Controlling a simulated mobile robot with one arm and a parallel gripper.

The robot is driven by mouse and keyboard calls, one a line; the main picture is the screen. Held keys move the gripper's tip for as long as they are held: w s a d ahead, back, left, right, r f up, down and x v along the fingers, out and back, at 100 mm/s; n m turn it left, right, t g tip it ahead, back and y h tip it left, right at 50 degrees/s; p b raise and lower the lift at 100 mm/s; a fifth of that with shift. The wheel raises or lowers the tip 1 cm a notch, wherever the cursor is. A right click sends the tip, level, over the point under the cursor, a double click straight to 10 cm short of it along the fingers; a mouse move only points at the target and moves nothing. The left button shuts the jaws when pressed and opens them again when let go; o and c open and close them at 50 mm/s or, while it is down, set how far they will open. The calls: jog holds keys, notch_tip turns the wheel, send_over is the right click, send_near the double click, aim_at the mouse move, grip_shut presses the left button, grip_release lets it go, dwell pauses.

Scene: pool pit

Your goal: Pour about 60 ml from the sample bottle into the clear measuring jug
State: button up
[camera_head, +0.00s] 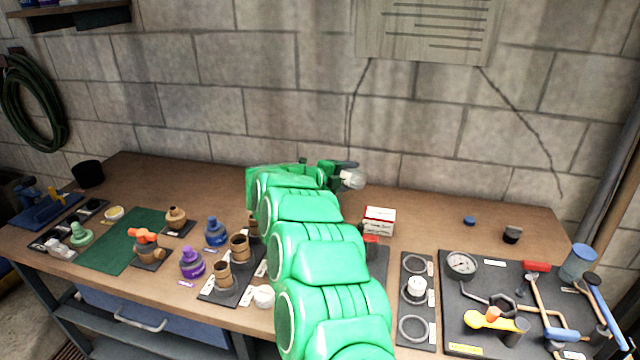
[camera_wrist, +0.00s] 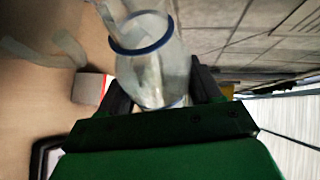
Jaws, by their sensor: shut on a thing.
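My gripper (camera_head: 342,174) is at the far end of my green arm, above the back of the bench. In the wrist view its dark fingers (camera_wrist: 163,88) are shut on a clear vessel with a blue ring, which I take for the sample bottle (camera_wrist: 150,75). Its blue-ringed end points away from the palm and it looks tilted. In the head view the bottle is a small pale shape (camera_head: 353,179) right of the fingers. A clear, narrower shape lies beyond the ring in the wrist view; I cannot tell whether it is the bottle's neck or the measuring jug. No jug shows clearly; my arm hides part of the bench.
A white and red box (camera_head: 378,220) stands right of my arm. A black tool board (camera_head: 500,290) with a gauge and tools lies at the right. Several small bottles and cups, a green mat (camera_head: 122,240) and trays fill the left. The stone wall is close behind.

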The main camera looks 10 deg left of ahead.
jog(key=shift+n, duration=0.4)
dwell(1.4)
jog(key=shift+s+r+m+y, duration=0.1)
jog(key=shift+s+m+y, duration=0.1)
jog(key=shift+m+y, duration=0.6)
jog(key=shift+s+d+f+m+y, duration=0.1)
jog(key=shift+f+m+y, duration=0.05)
jog(key=shift+f+m, duration=0.25)
jog(key=shift+s+d+f+m+y, duration=0.1)
jog(key=shift+f+m+y, duration=0.05)
jog(key=shift+f+m, duration=0.2)
jog(key=shift+m, duration=0.25)
jog(key=shift+w+a+r+y, duration=0.1)
jog(key=shift+a+y, duration=0.05)
jog(key=shift+y, duration=0.15)
dwell(1.1)
